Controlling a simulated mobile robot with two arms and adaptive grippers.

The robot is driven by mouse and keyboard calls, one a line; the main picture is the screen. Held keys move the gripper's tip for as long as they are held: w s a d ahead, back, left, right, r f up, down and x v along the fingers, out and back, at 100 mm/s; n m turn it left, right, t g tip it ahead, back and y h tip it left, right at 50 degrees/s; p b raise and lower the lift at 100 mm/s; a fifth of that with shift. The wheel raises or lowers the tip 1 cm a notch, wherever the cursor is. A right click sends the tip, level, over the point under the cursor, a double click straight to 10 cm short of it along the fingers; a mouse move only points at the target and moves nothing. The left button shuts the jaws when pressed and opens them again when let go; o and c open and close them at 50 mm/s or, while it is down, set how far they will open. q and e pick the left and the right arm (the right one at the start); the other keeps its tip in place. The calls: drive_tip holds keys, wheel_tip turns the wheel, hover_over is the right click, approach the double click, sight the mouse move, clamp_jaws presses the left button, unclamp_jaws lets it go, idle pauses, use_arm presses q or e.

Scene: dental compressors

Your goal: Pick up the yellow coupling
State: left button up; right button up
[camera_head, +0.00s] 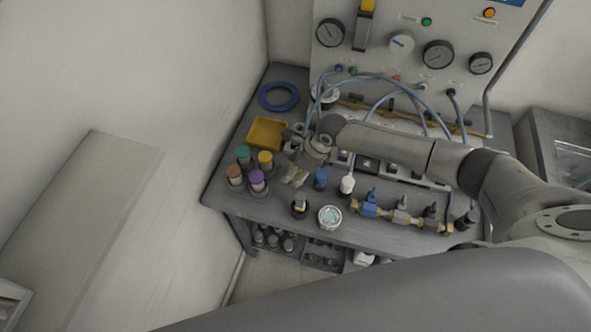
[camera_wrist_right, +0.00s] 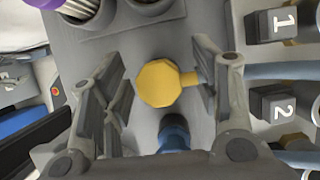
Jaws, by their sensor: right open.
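The yellow coupling (camera_wrist_right: 165,83) lies on the grey bench top in the middle of the right wrist view. It has an octagonal face with a short stub pointing right. My right gripper (camera_wrist_right: 158,70) is open, with one finger on each side of the coupling; the right finger is close to the stub. I cannot tell whether it touches. In the head view my right gripper (camera_head: 295,176) reaches down to the bench between the capped cylinders and a blue fitting, and mostly hides the coupling. My left gripper is not in view.
The blue fitting (camera_head: 321,179) stands close to the right gripper. Cylinders with coloured tops (camera_head: 257,180) stand left of it. A yellow tray (camera_head: 267,133) and blue ring (camera_head: 278,96) lie behind. Blocks numbered 1 (camera_wrist_right: 284,22) and 2 (camera_wrist_right: 283,106) stand right in the wrist view.

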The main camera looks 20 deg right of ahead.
drive_tip(key=shift+c, duration=1)
drive_tip(key=c, duration=0.9)
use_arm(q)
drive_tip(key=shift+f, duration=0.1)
use_arm(e)
drive_tip(key=shift+r, duration=0.1)
